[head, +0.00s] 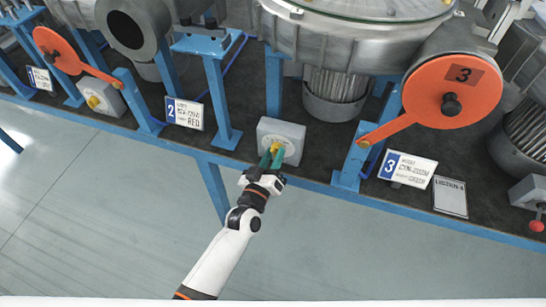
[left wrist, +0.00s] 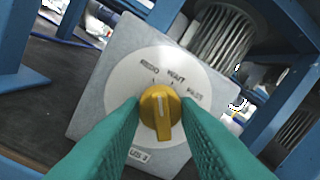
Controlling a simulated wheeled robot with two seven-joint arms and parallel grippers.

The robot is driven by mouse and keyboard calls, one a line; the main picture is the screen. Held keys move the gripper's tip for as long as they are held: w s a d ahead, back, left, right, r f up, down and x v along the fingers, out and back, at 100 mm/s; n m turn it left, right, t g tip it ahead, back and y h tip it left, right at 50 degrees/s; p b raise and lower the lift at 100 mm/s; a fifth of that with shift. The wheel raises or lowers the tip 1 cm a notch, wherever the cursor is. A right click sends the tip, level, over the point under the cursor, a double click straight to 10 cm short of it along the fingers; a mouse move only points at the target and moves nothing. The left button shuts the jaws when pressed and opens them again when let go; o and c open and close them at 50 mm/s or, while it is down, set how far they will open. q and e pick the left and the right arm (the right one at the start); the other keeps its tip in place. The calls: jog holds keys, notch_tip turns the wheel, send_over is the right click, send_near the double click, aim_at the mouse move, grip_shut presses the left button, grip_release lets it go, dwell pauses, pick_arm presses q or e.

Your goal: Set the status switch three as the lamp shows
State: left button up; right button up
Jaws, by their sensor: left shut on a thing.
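The status switch is a grey box (head: 281,140) at the bench's front edge, below the large blower. In the left wrist view its white round dial (left wrist: 187,83) carries several small words along the top; the middle one looks like WAIT. A lower label seems to end in 3. The yellow knob (left wrist: 160,116) has a white line that stands about upright in the picture. My left gripper (head: 272,159) has green fingers, one on each side of the knob, and is shut on it. I cannot make out a lit lamp. My right gripper is not in view.
A number 3 sign (head: 407,169) and a small grey plate (head: 450,197) stand right of the switch. An orange disc with an arm (head: 453,92) is above them. A number 2 sign (head: 184,114) is to the left. The floor in front of the bench is clear.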

pick_arm(q)
jog(key=shift+n, duration=0.7)
jog(key=o, duration=1)
jog(key=b+v, duration=0.1)
jog(key=v, duration=1.1)
jog(key=shift+s+f, duration=0.1)
jog(key=shift+f, duration=0.1)
